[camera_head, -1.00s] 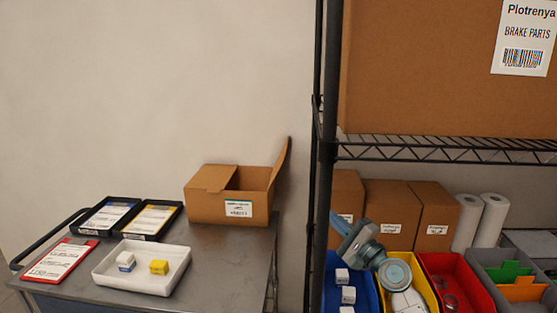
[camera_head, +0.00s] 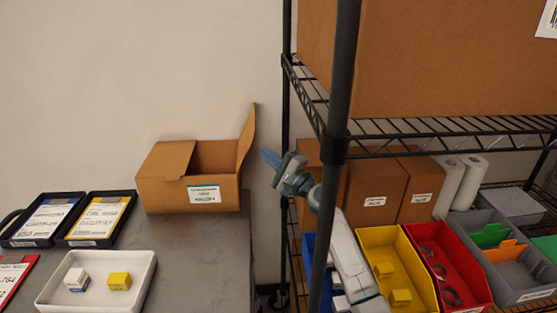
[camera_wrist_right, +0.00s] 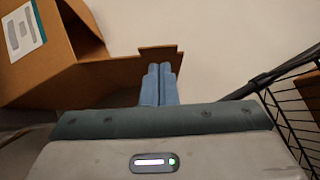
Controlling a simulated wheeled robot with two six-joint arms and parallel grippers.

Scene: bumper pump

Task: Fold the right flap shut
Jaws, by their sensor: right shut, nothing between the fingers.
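A brown cardboard box (camera_head: 188,192) with a white label stands on the grey cart top. Its right flap (camera_head: 247,140) sticks up and leans slightly outward. The left flap (camera_head: 166,160) lies across the left part of the opening. My right gripper (camera_head: 266,154) is shut and empty, just to the right of the raised flap. In the right wrist view, the blue fingers (camera_wrist_right: 160,84) are together in front of brown cardboard, with the labelled box (camera_wrist_right: 28,65) at upper left. I cannot tell whether the fingertips touch the flap. My left gripper is not in view.
A black shelf post (camera_head: 338,120) stands close to my right arm. Coloured bins, including a yellow one (camera_head: 375,240), and cardboard boxes (camera_head: 375,185) fill the shelf. A white tray (camera_head: 140,285) with two small boxes and black trays (camera_head: 92,242) lie on the cart.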

